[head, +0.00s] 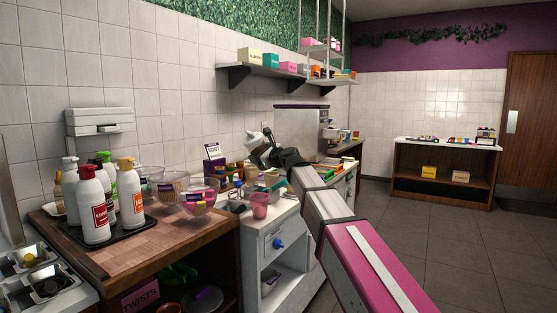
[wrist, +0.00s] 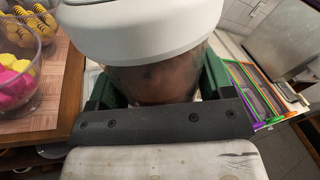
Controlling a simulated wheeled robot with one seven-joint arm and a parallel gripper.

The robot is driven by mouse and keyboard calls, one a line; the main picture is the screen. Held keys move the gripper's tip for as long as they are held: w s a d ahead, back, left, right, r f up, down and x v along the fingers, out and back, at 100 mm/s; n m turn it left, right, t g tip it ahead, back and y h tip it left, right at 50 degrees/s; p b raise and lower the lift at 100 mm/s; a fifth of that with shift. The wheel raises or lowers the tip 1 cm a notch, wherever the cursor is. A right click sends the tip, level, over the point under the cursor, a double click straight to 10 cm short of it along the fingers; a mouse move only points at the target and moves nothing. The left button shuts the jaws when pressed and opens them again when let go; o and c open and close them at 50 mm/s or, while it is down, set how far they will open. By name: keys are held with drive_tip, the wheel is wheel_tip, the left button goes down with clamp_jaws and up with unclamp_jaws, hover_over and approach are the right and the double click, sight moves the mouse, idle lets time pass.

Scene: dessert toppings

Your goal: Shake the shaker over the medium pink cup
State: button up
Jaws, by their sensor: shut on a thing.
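My gripper (head: 266,154) is shut on the shaker, high above the counter. In the wrist view the shaker (wrist: 140,28) has a wide white top and a dark brown body between the green fingers of my gripper (wrist: 155,88). In the head view the shaker (head: 254,140) is a small whitish shape at the end of my arm and looks tilted. A pink cup (head: 260,206) stands on the white counter near its front edge, below my gripper and apart from the shaker. The cup does not show in the wrist view.
Several bottles stand on a black tray (head: 104,236) at the left. Clear bowls of toppings (head: 200,196) stand between tray and cup, one also at the wrist view's left edge (wrist: 30,75). Small items crowd the counter behind the cup. A shelf (head: 275,72) hangs above.

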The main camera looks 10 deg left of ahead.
drive_tip(key=shift+s+a+r+g, duration=0.1)
drive_tip(key=shift+a+g, duration=0.2)
drive_tip(key=shift+a, duration=0.05)
drive_tip(key=f+n, duration=0.1)
drive_tip(key=n, duration=0.1)
drive_tip(key=w+d+f+n, duration=0.1)
drive_tip(key=n, duration=0.1)
drive_tip(key=w+f+n, duration=0.1)
drive_tip(key=n, duration=0.1)
drive_tip(key=shift+w+d, duration=0.2)
drive_tip(key=shift+d, duration=0.2)
drive_tip(key=w+n, duration=0.1)
drive_tip(key=n, duration=0.4)
drive_tip(key=d+n, duration=0.1)
drive_tip(key=n, duration=0.4)
drive_tip(key=w+d+f+n, duration=0.1)
drive_tip(key=n, duration=0.4)
drive_tip(key=shift+w+n, duration=0.3)
drive_tip(key=shift+w, duration=0.05)
drive_tip(key=n, duration=0.1)
drive_tip(key=f+n, duration=0.1)
drive_tip(key=s+n, duration=0.1)
drive_tip(key=shift+a+f+n, duration=0.2)
drive_tip(key=shift+a+n, duration=0.15)
drive_tip(key=shift+n, duration=0.05)
drive_tip(key=shift+r, duration=3.45)
drive_tip(key=shift+f, duration=3.35)
drive_tip(key=shift+f, duration=0.1)
